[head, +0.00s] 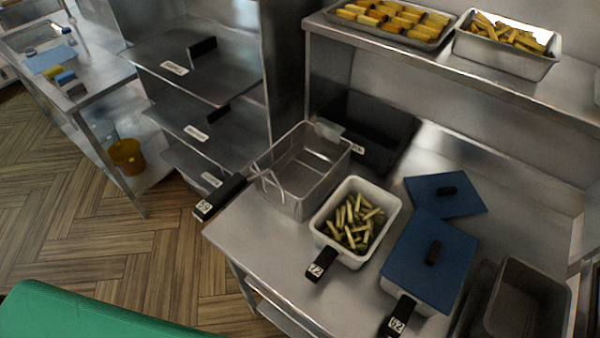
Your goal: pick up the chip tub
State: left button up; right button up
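A white tub (391,207) holding pale green-yellow chips stands upright on the steel worktop, in the middle right of the head view. It has no lid on, and its black handle (322,264) with a white label points toward the front edge. Beside it on the right is a similar white tub under a blue lid (428,262), with its own labelled black handle (398,315). Neither of my grippers is in view, and nothing is touching the open tub.
A wire basket (303,172) stands just left of the open tub, and a black bin (370,128) is behind it. A loose blue lid (446,194) lies behind right. A dark metal container (527,300) is at the right. A shelf (450,75) with food trays overhangs the back.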

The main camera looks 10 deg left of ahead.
aim_at(350, 226)
jog(key=k+j+z, duration=0.7)
jog(key=z, duration=0.15)
jog(key=k, duration=0.1)
